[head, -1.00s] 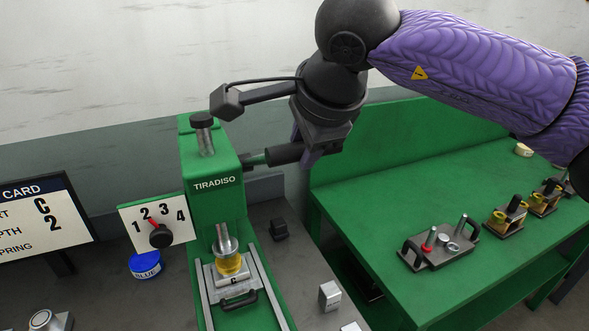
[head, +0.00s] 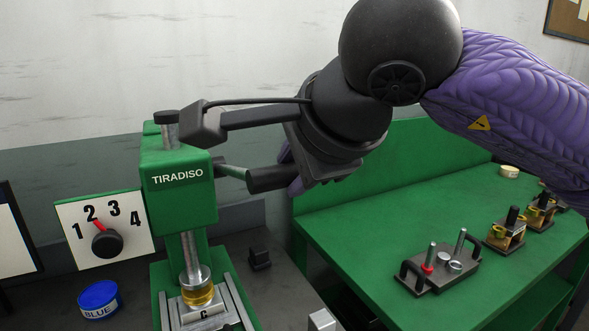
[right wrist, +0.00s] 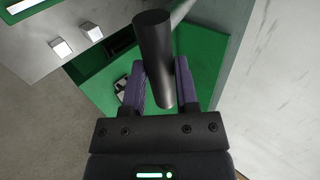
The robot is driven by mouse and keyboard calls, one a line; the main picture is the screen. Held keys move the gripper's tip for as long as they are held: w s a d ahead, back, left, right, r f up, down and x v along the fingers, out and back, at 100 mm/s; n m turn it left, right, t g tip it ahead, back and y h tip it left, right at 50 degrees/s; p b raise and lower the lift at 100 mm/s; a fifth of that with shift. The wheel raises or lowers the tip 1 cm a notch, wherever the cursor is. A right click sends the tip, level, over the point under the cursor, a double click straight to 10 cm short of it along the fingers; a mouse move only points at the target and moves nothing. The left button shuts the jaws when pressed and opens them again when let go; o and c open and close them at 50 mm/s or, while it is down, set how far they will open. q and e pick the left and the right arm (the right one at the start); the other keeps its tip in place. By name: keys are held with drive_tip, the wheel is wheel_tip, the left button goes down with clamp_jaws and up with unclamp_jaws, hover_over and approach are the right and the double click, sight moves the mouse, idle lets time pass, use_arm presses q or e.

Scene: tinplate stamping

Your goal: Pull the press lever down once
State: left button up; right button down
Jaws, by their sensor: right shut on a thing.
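The green press (head: 180,205) marked TIRADISO stands left of centre in the head view. Its lever (head: 268,179), a black grip on a metal rod, sticks out of the press's right side and slopes down to the right. My right gripper (head: 292,178) is shut around the outer part of the grip. In the right wrist view the black grip (right wrist: 154,60) lies between the two purple-padded fingers. The press ram (head: 188,255) is a steel rod whose wide end is at a yellow piece (head: 200,296) on the plate below; exact contact is unclear. My left gripper is out of view.
A dial plate (head: 128,215) with its red pointer near 2 is left of the press. A green bench (head: 400,190) at right bears tooling fixtures (head: 438,270). A small black block (head: 260,258) sits right of the press.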

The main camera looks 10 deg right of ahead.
drive_tip(key=shift+c, duration=1.9)
unclamp_jaws()
